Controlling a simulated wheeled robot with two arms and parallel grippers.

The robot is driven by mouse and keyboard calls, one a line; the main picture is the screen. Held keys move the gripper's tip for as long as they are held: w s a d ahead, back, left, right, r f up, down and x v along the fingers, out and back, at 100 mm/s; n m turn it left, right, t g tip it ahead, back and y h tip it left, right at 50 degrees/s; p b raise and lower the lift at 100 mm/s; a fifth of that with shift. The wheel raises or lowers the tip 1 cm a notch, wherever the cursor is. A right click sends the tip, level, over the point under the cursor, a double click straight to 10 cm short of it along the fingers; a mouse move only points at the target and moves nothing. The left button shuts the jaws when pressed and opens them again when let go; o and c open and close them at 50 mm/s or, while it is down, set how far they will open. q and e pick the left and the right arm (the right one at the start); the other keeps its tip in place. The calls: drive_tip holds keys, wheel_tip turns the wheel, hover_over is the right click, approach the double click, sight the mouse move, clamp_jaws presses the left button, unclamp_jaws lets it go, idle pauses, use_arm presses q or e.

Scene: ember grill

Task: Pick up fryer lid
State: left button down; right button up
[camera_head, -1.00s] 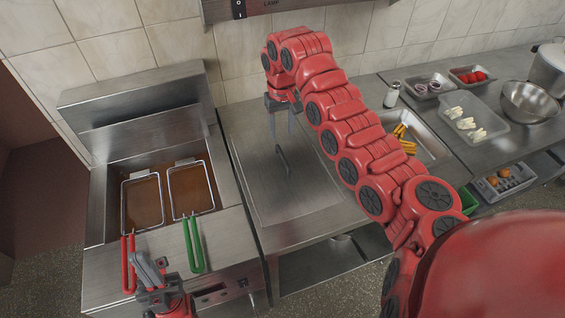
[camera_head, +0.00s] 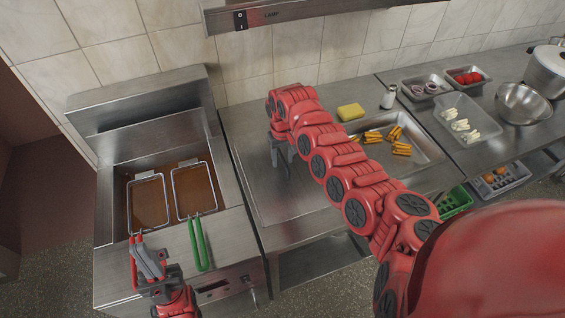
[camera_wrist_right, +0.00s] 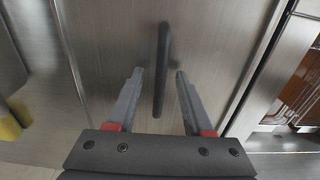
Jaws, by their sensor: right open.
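The fryer lid (camera_head: 262,203) is a flat steel plate lying on the counter to the right of the fryer. Its dark bar handle (camera_wrist_right: 161,65) shows in the right wrist view, running between my right gripper's fingers with a gap on each side. My right gripper (camera_head: 283,160) is over the lid, pointing down and open; it also shows in the wrist view (camera_wrist_right: 159,75). In the head view the gripper mostly hides the handle. My left gripper (camera_head: 147,262) is at the fryer front, beside or over the red basket handle (camera_head: 133,272); its grip is unclear.
The fryer (camera_head: 104,215) holds two wire baskets in brown oil, one with a green handle (camera_head: 198,245). Behind my right arm are a yellow sponge (camera_head: 351,112), a shaker (camera_head: 389,97) and a tray (camera_head: 428,147) with fries. The lamp hood (camera_head: 300,16) hangs above.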

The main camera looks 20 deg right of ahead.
drive_tip(key=shift+f, duration=0.1)
clamp_jaws()
idle(1.3)
